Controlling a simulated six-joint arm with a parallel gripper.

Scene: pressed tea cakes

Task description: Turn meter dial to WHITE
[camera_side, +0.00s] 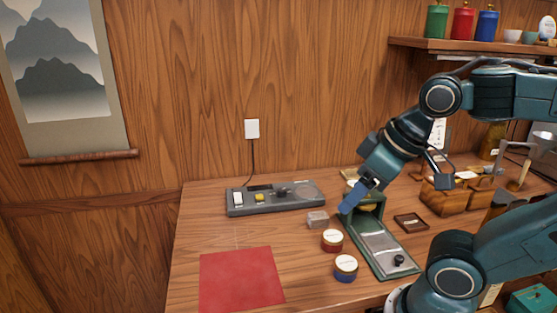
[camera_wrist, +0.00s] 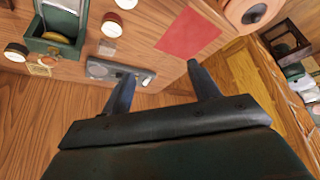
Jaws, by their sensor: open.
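The grey meter (camera_side: 237,211) lies on the table near the back wall, with a cord up to a wall plate. A dark dial knob (camera_side: 281,191) sits on its top, right of a yellow button (camera_side: 260,197) and a white switch. The dial's setting is too small to read. My gripper (camera_side: 356,199) is open and empty, above the table to the right of the meter. In the wrist view the meter (camera_wrist: 98,70) shows beyond my gripper (camera_wrist: 160,78), partly behind the left finger; the fingers are apart from it.
A green box stand (camera_side: 372,243) is beneath my gripper. A small clear block (camera_side: 317,219), a red jar (camera_side: 332,240) and a blue jar (camera_side: 345,268) stand between it and the red mat (camera_side: 241,279). Wooden trays (camera_side: 455,200) are at right. Table around the mat is clear.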

